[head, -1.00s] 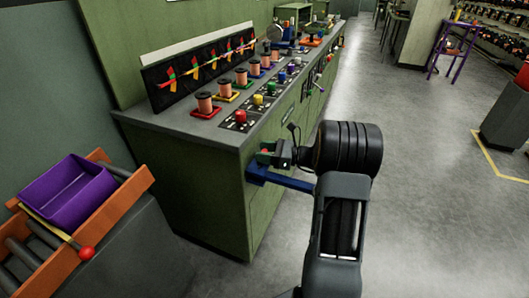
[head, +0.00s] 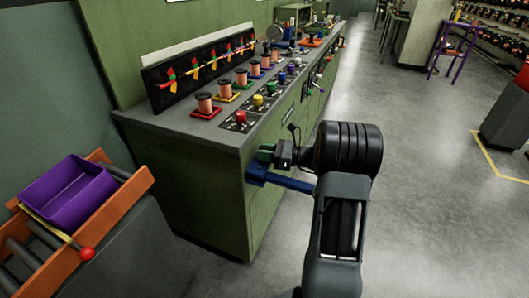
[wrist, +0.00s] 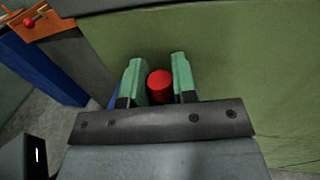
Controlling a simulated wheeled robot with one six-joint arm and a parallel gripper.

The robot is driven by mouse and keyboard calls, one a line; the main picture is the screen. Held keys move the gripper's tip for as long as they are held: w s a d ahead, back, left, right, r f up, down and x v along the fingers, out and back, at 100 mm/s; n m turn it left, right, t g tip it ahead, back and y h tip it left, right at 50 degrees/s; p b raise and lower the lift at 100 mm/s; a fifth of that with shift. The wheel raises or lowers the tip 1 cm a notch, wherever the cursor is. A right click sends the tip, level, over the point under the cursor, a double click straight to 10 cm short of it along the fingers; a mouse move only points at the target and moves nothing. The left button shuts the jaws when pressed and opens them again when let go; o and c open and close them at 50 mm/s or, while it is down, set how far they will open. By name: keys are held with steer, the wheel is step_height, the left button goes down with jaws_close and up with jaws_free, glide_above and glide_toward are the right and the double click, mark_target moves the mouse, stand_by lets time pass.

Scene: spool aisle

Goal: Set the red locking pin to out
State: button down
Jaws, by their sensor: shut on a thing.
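The red locking pin shows as a round red end (wrist: 159,87) between the two green fingertips in the wrist view. My gripper (wrist: 158,76) is shut on it, with one finger on each side. In the head view my gripper (head: 266,152) is at the near end of the green bench, just above a blue bracket (head: 258,173). The pin is hidden behind the fingers there, and how far it stands out cannot be told.
The green bench (head: 195,185) carries spools and coloured knobs along its top. At the left, an orange-railed roller stand (head: 118,206) holds a purple bin (head: 72,195) and has a red ball knob (head: 87,253). The grey floor to the right is open.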

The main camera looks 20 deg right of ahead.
step_height(320, 180, up, 2)
steer(key=shift+r+p, duration=0.15)
steer(key=shift+p, duration=1.1)
steer(key=c, duration=0.9)
jaws_free()
steer(key=p+v, duration=0.1)
steer(key=v, duration=1.3)
steer(key=shift+a, duration=0.15)
